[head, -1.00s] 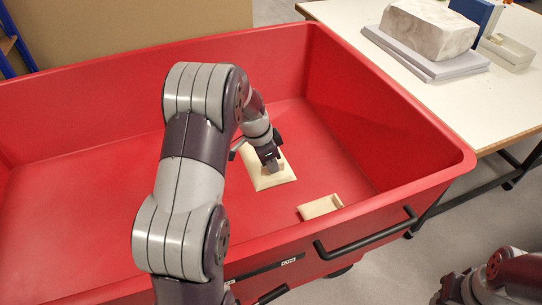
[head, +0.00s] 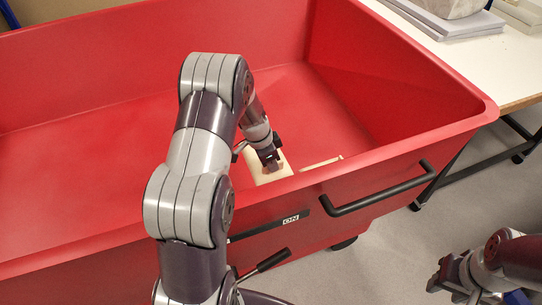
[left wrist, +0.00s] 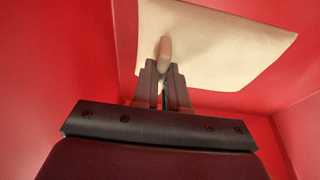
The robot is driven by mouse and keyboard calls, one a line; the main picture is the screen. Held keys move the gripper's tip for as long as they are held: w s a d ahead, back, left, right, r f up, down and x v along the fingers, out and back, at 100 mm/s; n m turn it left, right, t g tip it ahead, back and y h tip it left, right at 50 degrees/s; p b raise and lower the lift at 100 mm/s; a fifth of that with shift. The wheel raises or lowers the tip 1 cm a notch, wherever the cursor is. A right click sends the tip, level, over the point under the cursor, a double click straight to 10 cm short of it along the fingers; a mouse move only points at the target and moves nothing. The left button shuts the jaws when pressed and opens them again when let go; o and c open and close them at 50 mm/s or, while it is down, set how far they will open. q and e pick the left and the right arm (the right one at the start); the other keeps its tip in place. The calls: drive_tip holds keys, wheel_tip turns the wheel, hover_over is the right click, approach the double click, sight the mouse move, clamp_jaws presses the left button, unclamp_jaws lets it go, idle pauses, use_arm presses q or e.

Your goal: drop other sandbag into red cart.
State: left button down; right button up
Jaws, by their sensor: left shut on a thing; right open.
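The red cart (head: 400,172) fills most of the head view. My left gripper (head: 270,160) reaches down inside it, near the front wall, and is shut on a cream sandbag (head: 268,176). In the left wrist view the fingers (left wrist: 163,75) pinch a small tan nub on the flat sandbag (left wrist: 225,45). I cannot tell whether this bag touches the cart floor. Another cream sandbag (head: 322,163) lies in the cart to its right, mostly hidden by the front wall. My right gripper (head: 440,280) is open and empty, outside the cart at the lower right.
A white table (head: 512,68) stands beyond the cart's right side, with a stone block (head: 449,6) on grey slabs (head: 450,24). The cart's black handle (head: 385,192) sticks out at the front.

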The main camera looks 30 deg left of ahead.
use_arm(q)
wheel_tip(320, 180, down, 10)
drive_tip(key=b, duration=0.5)
drive_tip(key=shift+r, duration=0.2)
drive_tip(key=shift+w, duration=0.1)
drive_tip(key=c, duration=1.1)
unclamp_jaws()
drive_tip(key=shift+r, duration=0.1)
wheel_tip(320, 180, up, 11)
drive_tip(key=p, duration=0.7)
drive_tip(key=shift+r, duration=0.2)
drive_tip(key=shift+r+p, duration=0.2)
drive_tip(key=shift+p, duration=0.1)
drive_tip(key=shift+f, duration=0.1)
